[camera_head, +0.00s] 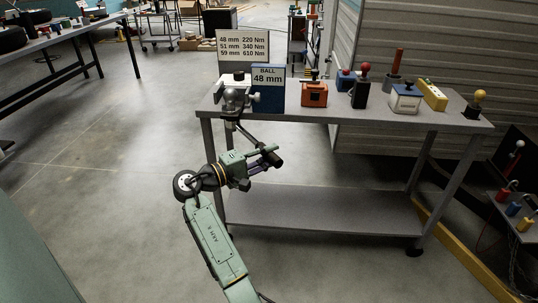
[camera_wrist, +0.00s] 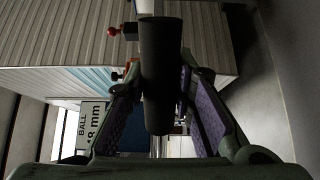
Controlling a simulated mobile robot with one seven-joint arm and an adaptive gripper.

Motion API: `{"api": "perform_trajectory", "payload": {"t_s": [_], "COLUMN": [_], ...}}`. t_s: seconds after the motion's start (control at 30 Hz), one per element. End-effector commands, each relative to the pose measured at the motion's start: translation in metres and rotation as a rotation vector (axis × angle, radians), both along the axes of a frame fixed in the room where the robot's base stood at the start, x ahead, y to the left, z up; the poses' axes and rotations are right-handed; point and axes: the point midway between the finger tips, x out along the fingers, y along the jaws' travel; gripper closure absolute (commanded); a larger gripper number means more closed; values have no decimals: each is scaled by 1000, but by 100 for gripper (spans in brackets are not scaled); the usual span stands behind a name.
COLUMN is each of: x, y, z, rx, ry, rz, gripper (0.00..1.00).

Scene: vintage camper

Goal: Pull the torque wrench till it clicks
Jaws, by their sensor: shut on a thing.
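The torque wrench (camera_head: 249,136) shows as a dark bar running from the metal hitch ball fixture (camera_head: 236,97) at the bench's left front corner down to my gripper (camera_head: 268,158). In the wrist view its black handle (camera_wrist: 162,50) stands between my purple-padded fingers. My gripper (camera_wrist: 162,85) is shut on the handle. The far end of the wrench is hidden in the wrist view. A blue sign (camera_head: 268,86) beside the fixture reads "BALL 48 mm". The chart sign (camera_head: 243,45) behind lists 48 mm 220 Nm, 51 mm 340 Nm and 59 mm 610 Nm.
The grey bench (camera_head: 330,112) carries an orange box (camera_head: 314,94), a red-knobbed lever (camera_head: 361,88) and several other devices. Its lower shelf (camera_head: 320,212) is bare. The floor (camera_head: 110,130) left of the bench is clear. A table (camera_head: 62,36) stands far left.

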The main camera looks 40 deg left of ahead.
Motion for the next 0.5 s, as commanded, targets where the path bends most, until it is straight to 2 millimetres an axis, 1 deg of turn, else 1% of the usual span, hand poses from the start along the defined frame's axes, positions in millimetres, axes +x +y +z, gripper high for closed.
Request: {"api": "perform_trajectory", "payload": {"t_s": [0.07,0.1,0.37,0.4,0.5], "x": [1,1,1,1,1], "y": [0,0,0,0,0], "z": [1,1,1,1,0], "rx": [0,1,0,0,0], "ry": [-2,-1,-1,-1,0], "rz": [0,0,1,1,1], "gripper": [100,74,57,56,56]}}
